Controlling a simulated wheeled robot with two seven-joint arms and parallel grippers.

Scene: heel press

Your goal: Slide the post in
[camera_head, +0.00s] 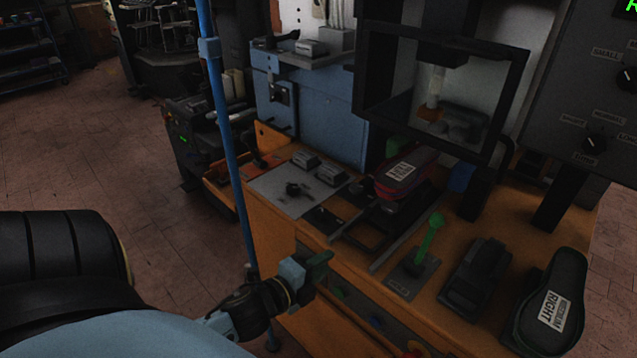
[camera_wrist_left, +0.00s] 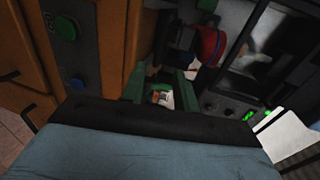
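A red and dark shoe form with a white label (camera_head: 400,172) sits under the press window, at the back of a dark slide with rails (camera_head: 362,232). I take this to be the post's place; the post itself is hidden under the shoe. The red shape also shows in the left wrist view (camera_wrist_left: 208,45). My left gripper (camera_head: 318,268) is at the table's front edge, in front of the slide and apart from the shoe. In the left wrist view its green fingers (camera_wrist_left: 161,92) stand apart, with no held object clear between them. My right gripper is not in view.
A green lever (camera_head: 432,238) stands right of the rails. A black block (camera_head: 475,278) and a last labelled RIGHT (camera_head: 552,300) lie farther right. The glazed press frame (camera_head: 440,95) overhangs the back. A blue pole (camera_head: 228,150) rises left of the table. Buttons (camera_head: 375,321) line the front.

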